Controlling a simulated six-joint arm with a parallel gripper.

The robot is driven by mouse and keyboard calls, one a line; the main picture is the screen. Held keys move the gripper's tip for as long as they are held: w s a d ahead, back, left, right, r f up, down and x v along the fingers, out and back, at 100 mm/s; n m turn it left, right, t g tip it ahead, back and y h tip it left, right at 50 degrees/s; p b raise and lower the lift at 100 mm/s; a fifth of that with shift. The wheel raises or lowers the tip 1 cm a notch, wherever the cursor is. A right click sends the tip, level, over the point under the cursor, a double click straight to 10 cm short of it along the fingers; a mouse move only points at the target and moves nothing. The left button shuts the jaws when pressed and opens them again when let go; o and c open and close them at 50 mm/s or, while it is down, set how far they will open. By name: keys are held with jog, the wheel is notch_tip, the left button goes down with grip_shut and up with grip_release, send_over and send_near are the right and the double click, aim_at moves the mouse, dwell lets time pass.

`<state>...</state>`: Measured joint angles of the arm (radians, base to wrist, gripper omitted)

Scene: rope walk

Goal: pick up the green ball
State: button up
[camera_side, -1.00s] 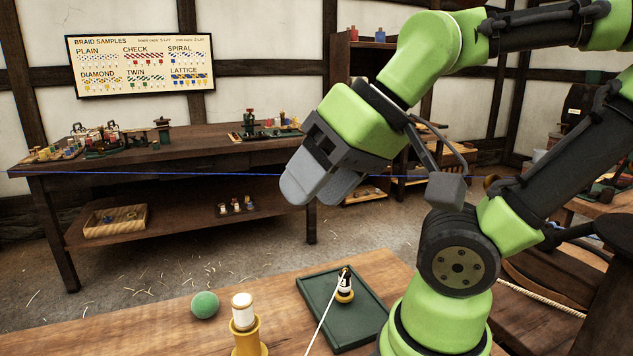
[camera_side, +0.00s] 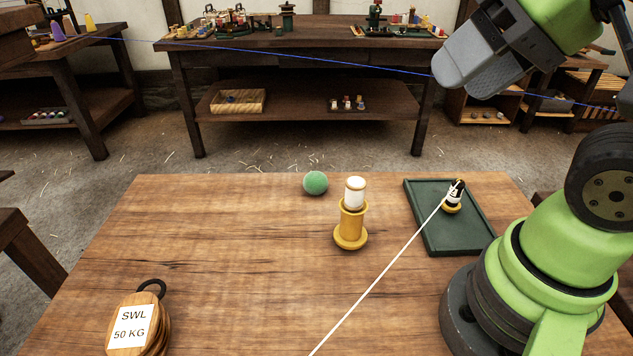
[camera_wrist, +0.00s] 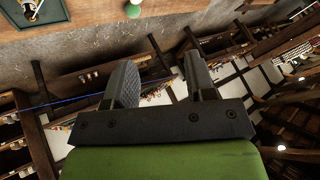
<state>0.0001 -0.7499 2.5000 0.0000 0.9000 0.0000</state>
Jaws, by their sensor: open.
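The green ball (camera_side: 315,183) rests on the wooden table near its far edge in the side view. In the wrist view the ball (camera_wrist: 132,9) shows at the top edge, partly cut off. My gripper (camera_side: 458,82) is high above the table, up and to the right of the ball in the side view, well apart from it. In the wrist view my gripper (camera_wrist: 160,72) has its two fingers spread with nothing between them.
A yellow stand with a white spool (camera_side: 352,212) is just right of the ball. A green tray (camera_side: 468,232) holds a small bobbin (camera_side: 453,196) with a white cord running from it. A wooden block marked SWL 50 KG (camera_side: 133,325) lies front left. A blue line (camera_side: 270,52) spans the background.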

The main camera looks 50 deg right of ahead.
jog(key=o, duration=0.6)
